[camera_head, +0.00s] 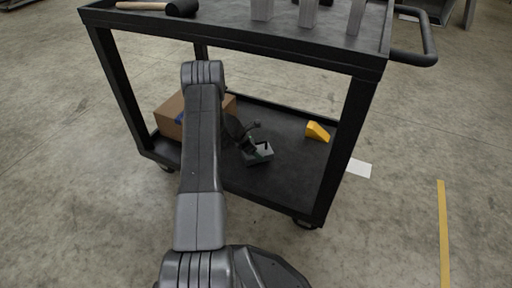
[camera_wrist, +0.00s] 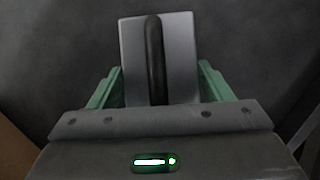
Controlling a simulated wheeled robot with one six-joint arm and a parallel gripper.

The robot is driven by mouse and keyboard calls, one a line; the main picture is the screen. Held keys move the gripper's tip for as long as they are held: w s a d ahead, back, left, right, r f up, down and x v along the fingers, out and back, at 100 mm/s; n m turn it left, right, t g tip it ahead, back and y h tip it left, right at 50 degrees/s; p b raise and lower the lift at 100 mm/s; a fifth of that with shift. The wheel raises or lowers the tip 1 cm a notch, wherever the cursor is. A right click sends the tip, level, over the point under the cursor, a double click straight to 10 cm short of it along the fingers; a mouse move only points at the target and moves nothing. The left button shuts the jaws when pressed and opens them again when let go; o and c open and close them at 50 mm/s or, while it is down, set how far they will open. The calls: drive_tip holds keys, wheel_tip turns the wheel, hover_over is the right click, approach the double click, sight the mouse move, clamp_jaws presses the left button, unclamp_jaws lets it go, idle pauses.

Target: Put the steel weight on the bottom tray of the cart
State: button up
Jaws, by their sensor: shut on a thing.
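The steel weight (camera_wrist: 180,50) is a grey block with a dark bar along its middle. It sits between the green fingers of my gripper (camera_wrist: 158,88) in the wrist view, and my gripper is shut on it. In the head view my gripper (camera_head: 256,151) and the weight (camera_head: 260,158) are low over the bottom tray (camera_head: 262,185) of the black cart. The weight is at or very near the tray surface; I cannot tell if it touches. My arm hides part of the tray.
A cardboard box (camera_head: 170,116) stands at the left of the bottom tray. A yellow wedge (camera_head: 317,131) lies at the right. The cart's top tray (camera_head: 240,30) overhangs, bearing a mallet (camera_head: 180,8) and grey blocks (camera_head: 308,13). A black post (camera_head: 350,135) stands at the near right corner.

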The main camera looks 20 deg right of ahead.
drive_tip(key=shift+w+f, duration=0.15)
drive_tip(key=shift+f, duration=0.55)
drive_tip(key=shift+f, duration=0.1)
drive_tip(key=o, duration=2)
drive_tip(key=shift+f, duration=0.1)
drive_tip(key=shift+o, duration=0.2)
drive_tip(key=p+v, duration=0.4)
drive_tip(key=v, duration=0.8)
